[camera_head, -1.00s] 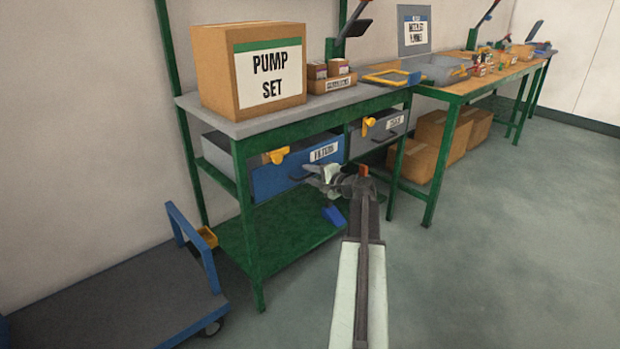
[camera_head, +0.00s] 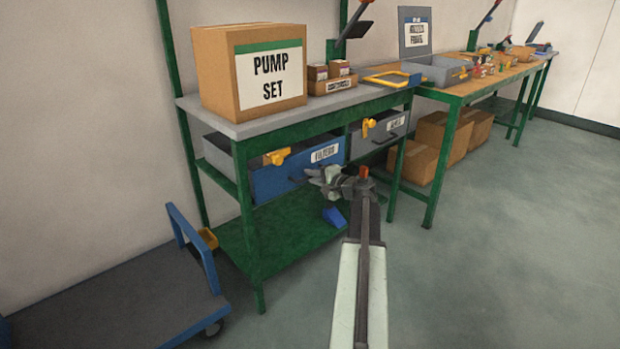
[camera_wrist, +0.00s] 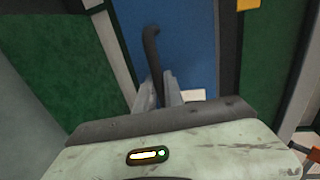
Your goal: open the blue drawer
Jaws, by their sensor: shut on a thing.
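The blue drawer (camera_head: 268,183) sits under the grey top of the green workbench, with a white label at its upper right and a dark handle (camera_head: 298,179). My gripper (camera_head: 314,176) is at the handle's right end. In the wrist view, the drawer front (camera_wrist: 187,40) is ahead, and the dark bar of the handle (camera_wrist: 151,50) runs down between the fingers of my gripper (camera_wrist: 164,98). The fingers are shut on the handle; the exact contact is partly hidden by the gripper body.
A grey drawer (camera_head: 375,138) with a yellow clip is right of the blue one. A blue scoop-like object (camera_head: 334,217) shows below my gripper. A blue trolley (camera_head: 120,300) stands at left. Floor at right is clear.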

